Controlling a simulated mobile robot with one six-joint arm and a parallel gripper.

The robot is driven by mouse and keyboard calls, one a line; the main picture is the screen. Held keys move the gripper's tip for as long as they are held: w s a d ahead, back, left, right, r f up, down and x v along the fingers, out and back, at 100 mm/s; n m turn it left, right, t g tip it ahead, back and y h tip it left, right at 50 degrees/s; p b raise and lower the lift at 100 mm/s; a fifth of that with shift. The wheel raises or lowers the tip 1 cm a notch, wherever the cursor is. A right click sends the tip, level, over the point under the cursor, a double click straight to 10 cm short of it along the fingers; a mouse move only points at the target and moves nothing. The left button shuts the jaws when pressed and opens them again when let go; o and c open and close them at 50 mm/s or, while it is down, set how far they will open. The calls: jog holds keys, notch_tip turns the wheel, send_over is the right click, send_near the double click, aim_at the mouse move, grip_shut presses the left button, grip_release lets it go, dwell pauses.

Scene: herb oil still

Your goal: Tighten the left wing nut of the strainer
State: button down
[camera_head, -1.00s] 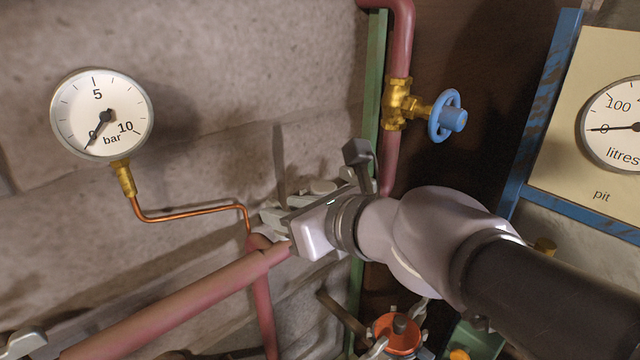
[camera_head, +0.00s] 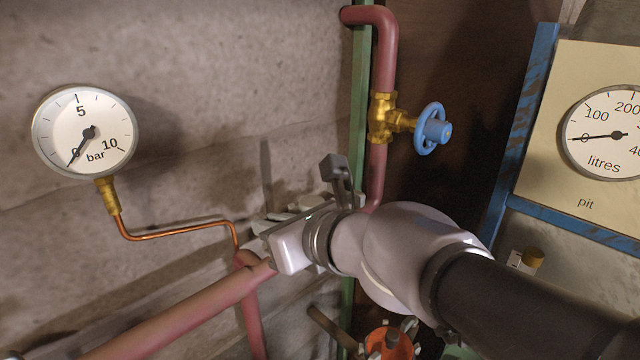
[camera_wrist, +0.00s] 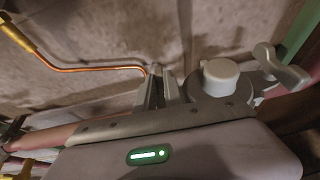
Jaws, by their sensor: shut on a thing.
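The strainer, a grey metal body with a round pale cap (camera_wrist: 221,76), shows in the wrist view right of my gripper (camera_wrist: 160,88). Its right wing nut (camera_wrist: 283,70) stands clear at the far right with its wings spread. My gripper's two dark fingers are close together at the strainer's left side, shut on the left wing nut, which they mostly hide. In the head view, my wrist and gripper body cover most of the strainer; only grey parts (camera_head: 283,216) show behind.
A red pipe (camera_head: 190,312) runs from the strainer to the lower left. A pressure gauge (camera_head: 84,130) with a thin copper tube (camera_head: 180,232) is at left. A blue-handled valve (camera_head: 432,130) sits above right. An orange-topped part (camera_head: 388,345) is below.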

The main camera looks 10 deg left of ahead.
jog(key=m+t+h, duration=0.3)
jog(key=m+h, duration=0.2)
jog(key=shift+s+a, duration=0.1)
jog(key=shift+a, duration=0.05)
jog(key=shift+r+m+t+h+p, duration=0.1)
jog(key=shift+m+t+h+p, duration=0.45)
jog(key=shift+m+h, duration=0.55)
jog(key=m+h+p, duration=0.2)
jog(key=h+p, duration=0.1)
jog(key=shift+r+m, duration=0.2)
jog(key=shift+m, duration=0.2)
jog(key=m+h+p, duration=0.2)
jog(key=p, duration=0.2)
jog(key=m+g+h+p, duration=0.1)
jog(key=m+h+p, duration=0.1)
jog(key=p, duration=0.3)
jog(key=shift+r+h, duration=0.2)
jog(key=shift+h, duration=0.5)
jog(key=m+g+h+p, duration=0.1)
jog(key=m+h+p, duration=0.1)
jog(key=p, duration=0.4)
jog(key=shift+f+m+g, duration=0.15)
jog(key=shift+m+g, duration=0.1)
jog(key=shift+m, duration=0.15)
jog(key=shift+f+m+g+h+p, duration=0.25)
jog(key=shift+m+h+p, duration=0.25)
jog(key=shift+h+p, duration=0.3)
jog(key=shift+d+p, duration=0.2)
jog(key=shift+p, duration=0.1)
jog(key=shift+f, duration=0.1)
